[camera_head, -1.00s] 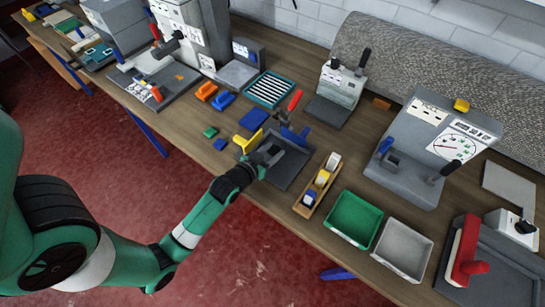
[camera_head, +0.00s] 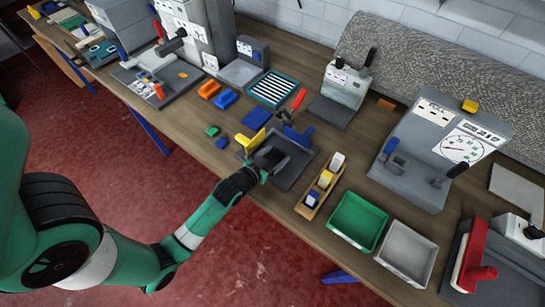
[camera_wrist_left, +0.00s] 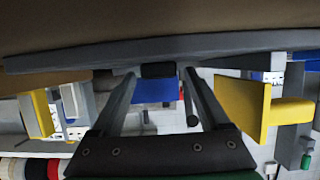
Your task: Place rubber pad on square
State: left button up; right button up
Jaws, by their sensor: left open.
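My left gripper (camera_head: 268,158) is open at the near-left side of a dark grey tray (camera_head: 294,172). In the left wrist view its two fingers (camera_wrist_left: 158,88) stand apart, with a small black block (camera_wrist_left: 158,70) seen between their tips; it may be the rubber pad, and I cannot tell if the fingers touch it. A yellow angled piece (camera_head: 252,141) stands at the tray's left edge, and shows right of the fingers in the wrist view (camera_wrist_left: 262,105). I cannot tell if it is the square. A flat blue square piece (camera_head: 256,118) lies behind it. My right gripper is out of view.
A red-handled blue clamp (camera_head: 297,133) stands at the tray's back. A wooden holder (camera_head: 308,208) with small blocks, a green bin (camera_head: 355,220) and a grey bin (camera_head: 406,252) lie to the right. Small green (camera_head: 212,131) and blue (camera_head: 222,143) pieces lie left.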

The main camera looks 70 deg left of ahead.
pick_arm(q)
jog(key=p+v, duration=0.2)
jog(key=v, duration=1)
jog(key=shift+r, duration=0.2)
